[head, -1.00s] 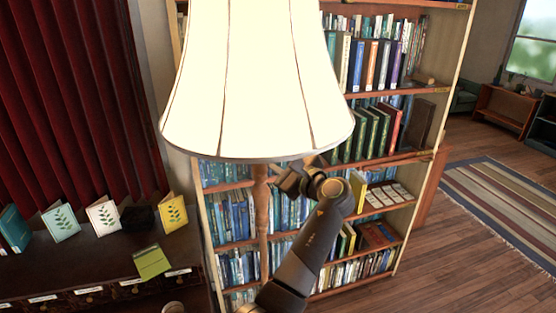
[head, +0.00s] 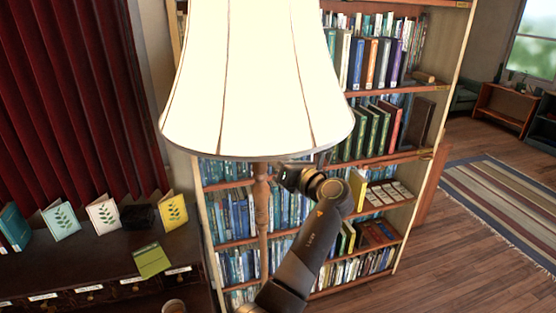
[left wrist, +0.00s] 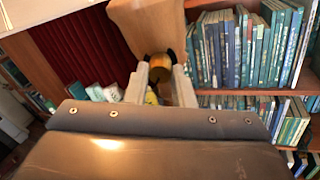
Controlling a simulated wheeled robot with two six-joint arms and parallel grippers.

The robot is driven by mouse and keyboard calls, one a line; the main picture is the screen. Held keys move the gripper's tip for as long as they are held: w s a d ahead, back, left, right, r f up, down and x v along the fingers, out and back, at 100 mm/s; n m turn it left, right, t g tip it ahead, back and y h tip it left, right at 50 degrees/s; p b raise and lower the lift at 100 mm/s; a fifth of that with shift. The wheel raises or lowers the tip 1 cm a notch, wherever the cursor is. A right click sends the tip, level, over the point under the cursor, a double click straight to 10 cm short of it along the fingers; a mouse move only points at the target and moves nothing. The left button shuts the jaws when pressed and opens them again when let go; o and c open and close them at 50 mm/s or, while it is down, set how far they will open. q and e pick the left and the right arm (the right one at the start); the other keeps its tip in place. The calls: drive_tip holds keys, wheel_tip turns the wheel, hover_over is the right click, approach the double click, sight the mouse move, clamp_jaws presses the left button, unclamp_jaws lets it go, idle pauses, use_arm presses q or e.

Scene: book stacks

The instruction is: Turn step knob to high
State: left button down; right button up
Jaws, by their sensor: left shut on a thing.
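The lamp has a large cream shade (head: 255,90) and a turned wooden post (head: 262,205), upright in the head view. My left arm reaches up to it, and my left gripper (head: 283,174) is beside the post, just under the shade's rim. In the left wrist view the two grey fingers of my left gripper (left wrist: 160,84) are shut on a small dark and brass-coloured knob (left wrist: 159,65) on the wooden lamp part (left wrist: 150,25). The fingers hide the knob's sides, and its setting cannot be read. My right gripper is not in view.
A tall bookcase (head: 440,110) full of books stands behind the lamp. A dark cabinet (head: 95,260) with several upright cards and a green card (head: 151,260) is at the left. Open wooden floor (head: 450,265) and a striped rug (head: 510,195) lie to the right.

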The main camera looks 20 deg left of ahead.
use_arm(q)
drive_tip(key=m, duration=0.6)
drive_tip(key=shift+m, duration=0.3)
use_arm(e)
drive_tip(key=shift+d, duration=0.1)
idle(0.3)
use_arm(q)
drive_tip(key=c, duration=1.2)
unclamp_jaws()
drive_tip(key=shift+c, duration=0.2)
